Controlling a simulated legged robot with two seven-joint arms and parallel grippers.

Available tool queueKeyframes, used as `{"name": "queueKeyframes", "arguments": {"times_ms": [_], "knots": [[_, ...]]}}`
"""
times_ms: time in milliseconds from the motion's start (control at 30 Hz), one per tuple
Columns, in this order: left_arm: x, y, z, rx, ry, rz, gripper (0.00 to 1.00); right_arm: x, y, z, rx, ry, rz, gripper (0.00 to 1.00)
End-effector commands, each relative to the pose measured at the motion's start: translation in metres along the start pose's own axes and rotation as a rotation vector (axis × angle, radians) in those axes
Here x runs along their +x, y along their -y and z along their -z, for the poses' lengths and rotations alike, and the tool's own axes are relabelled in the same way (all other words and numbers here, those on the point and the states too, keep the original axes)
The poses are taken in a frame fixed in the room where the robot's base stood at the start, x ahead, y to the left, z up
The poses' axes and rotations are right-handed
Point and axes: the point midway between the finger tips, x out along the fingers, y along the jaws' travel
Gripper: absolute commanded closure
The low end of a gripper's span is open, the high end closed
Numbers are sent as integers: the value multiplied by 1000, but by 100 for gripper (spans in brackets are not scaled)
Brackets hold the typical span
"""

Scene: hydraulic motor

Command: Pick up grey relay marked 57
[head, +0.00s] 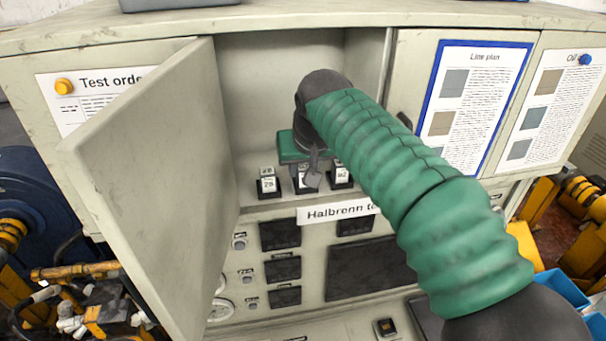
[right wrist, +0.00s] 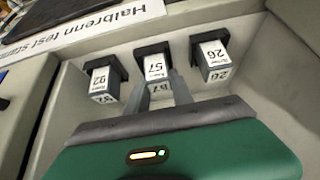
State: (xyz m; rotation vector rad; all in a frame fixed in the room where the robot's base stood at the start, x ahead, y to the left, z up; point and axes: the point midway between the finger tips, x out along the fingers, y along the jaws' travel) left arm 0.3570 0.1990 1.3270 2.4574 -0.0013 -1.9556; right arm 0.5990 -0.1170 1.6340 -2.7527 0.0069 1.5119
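The relay marked 57 (right wrist: 157,68) is a small block with a white label, in the middle of three in a row; in the head view it is mostly hidden behind my gripper. My right gripper (right wrist: 158,88) has one finger on each side of it. The fingers are apart, with the relay between their tips. I cannot make out whether they touch it. The relay still sits at its dark socket. In the head view my right gripper (head: 309,178) reaches down to the row from above. My left gripper is not in view.
The open cabinet door (head: 150,170) stands to the left of the recess. The Halbrenn sign (head: 338,212) is on the panel below the relays.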

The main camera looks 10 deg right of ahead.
Motion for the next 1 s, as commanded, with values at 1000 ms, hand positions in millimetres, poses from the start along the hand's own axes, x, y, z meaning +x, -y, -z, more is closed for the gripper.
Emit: {"name": "queueKeyframes", "arguments": {"times_ms": [1000], "knots": [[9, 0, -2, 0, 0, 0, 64, -21, 1, 12, 1, -3, 1, 100]]}}
